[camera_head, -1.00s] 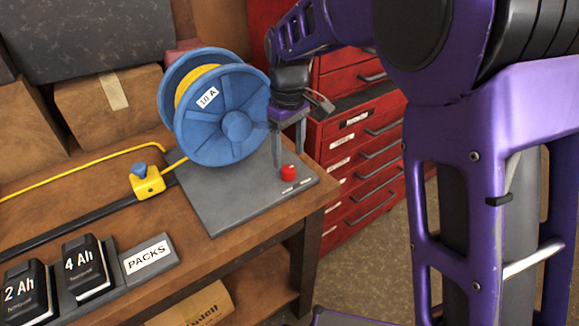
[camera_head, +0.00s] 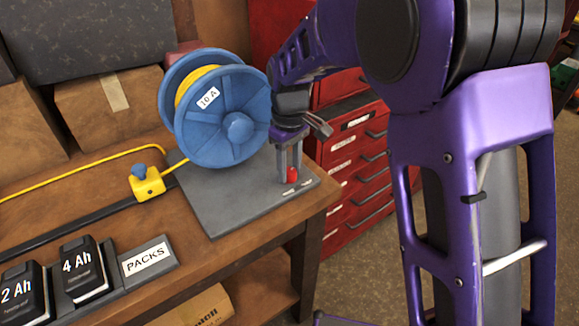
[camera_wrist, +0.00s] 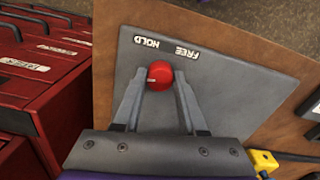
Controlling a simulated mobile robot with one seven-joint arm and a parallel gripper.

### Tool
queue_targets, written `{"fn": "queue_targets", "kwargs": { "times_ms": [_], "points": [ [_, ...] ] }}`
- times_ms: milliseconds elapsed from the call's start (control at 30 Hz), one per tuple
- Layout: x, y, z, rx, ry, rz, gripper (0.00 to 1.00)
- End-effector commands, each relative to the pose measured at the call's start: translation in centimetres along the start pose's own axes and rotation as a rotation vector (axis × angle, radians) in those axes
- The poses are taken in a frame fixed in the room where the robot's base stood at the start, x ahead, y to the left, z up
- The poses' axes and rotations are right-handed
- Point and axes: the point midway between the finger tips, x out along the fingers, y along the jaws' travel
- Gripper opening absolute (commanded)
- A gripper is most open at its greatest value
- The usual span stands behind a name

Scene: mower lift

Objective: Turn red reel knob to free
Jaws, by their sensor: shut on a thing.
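The red reel knob (camera_head: 293,174) stands on the grey base plate (camera_head: 227,207) of the blue cable reel (camera_head: 222,125). My gripper (camera_head: 289,172) points down over the plate with its fingers closed around the knob. The wrist view shows the round red knob (camera_wrist: 159,72) between the two grey fingertips of my gripper (camera_wrist: 160,80), one on each side. The HOLD label (camera_wrist: 147,42) and the FREE label (camera_wrist: 187,52) lie on the plate just beyond the knob. A small pale mark shows on the knob's lower left; I cannot tell which label the knob is set to.
The reel stands close to the left of my gripper. A yellow block (camera_head: 147,184) with a blue knob carries the yellow cable. Battery packs (camera_head: 84,267) sit at the front left of the bench. Red drawers (camera_head: 359,165) stand right behind the bench edge.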

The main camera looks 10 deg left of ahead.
Motion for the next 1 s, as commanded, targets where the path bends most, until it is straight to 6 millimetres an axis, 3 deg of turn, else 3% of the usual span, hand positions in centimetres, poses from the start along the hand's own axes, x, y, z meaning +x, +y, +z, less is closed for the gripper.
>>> {"fn": "queue_targets", "kwargs": {
  "times_ms": [67, 500, 1000],
  "points": [
    [-0.02, 0.00, -0.01, 0.000, 0.000, 0.000, 0.00],
    [-0.17, 0.03, -0.02, -0.061, 0.002, -0.001, 0.00],
    [-0.36, 0.04, 0.00, -0.469, 0.001, -0.001, 0.00]
  ]
}}
